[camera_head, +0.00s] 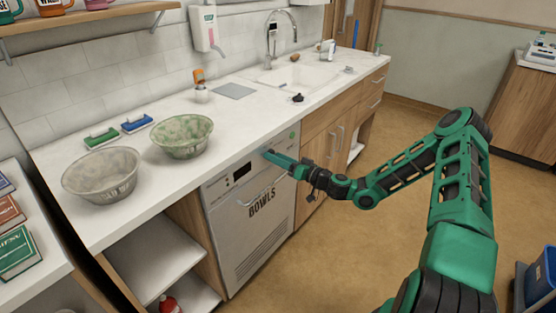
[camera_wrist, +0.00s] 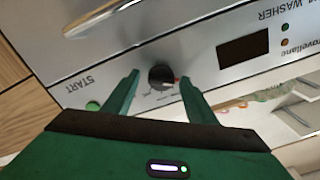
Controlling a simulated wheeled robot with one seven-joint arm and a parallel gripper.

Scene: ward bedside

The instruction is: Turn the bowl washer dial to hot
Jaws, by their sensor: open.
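The bowl washer (camera_head: 249,220) is a silver-white front-loading machine marked BOWLS, set under the white counter. Its round black dial (camera_wrist: 161,76) shows in the wrist view, with a display (camera_wrist: 244,48) to its right and START lettering to its left. My green gripper (camera_head: 268,153) is at the washer's top panel in the head view, and it hides the dial there. In the wrist view my gripper (camera_wrist: 159,88) is open, with one finger on each side of the dial. A gap shows between each finger and the dial. The dial's setting is too small to read.
Two bowls, one greyish (camera_head: 101,176) and one green-speckled (camera_head: 182,137), stand on the counter (camera_head: 235,120) above the washer. The washer's bar handle (camera_wrist: 105,16) lies near the dial. A sink (camera_head: 292,76) is farther back.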

